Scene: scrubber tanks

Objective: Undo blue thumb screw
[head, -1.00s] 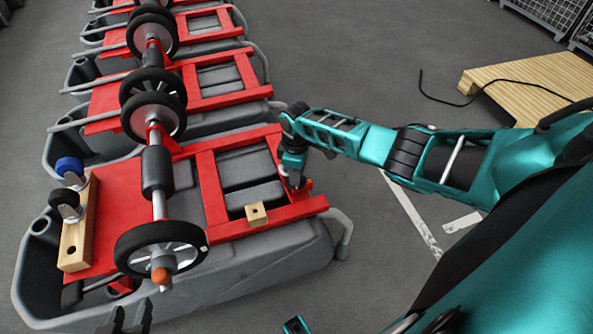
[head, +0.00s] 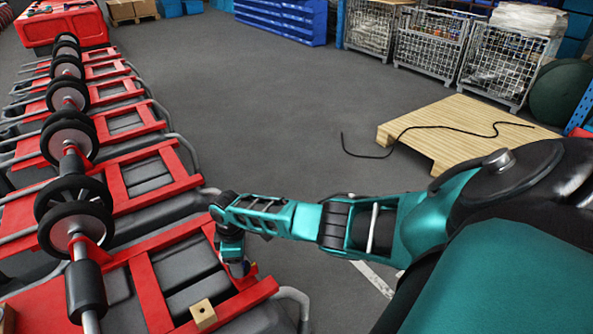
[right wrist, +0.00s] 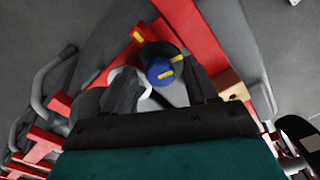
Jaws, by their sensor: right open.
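The blue thumb screw (right wrist: 160,70) shows in the right wrist view as a round blue knob with yellow marks, at the red frame of the nearest tank. My right gripper (right wrist: 158,84) is open, with one dark finger on each side of the knob in that view. Whether the fingers touch it I cannot tell. In the head view my right gripper (head: 238,268) points down at the right end of the nearest red frame (head: 150,296), and the screw is hidden there. My left gripper is out of view.
A small wooden block (head: 203,314) sits on the frame near my right gripper; it also shows in the right wrist view (right wrist: 232,90). More tanks with black wheels (head: 72,218) run back in a row. A pallet (head: 452,130) with a black cable lies on open floor.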

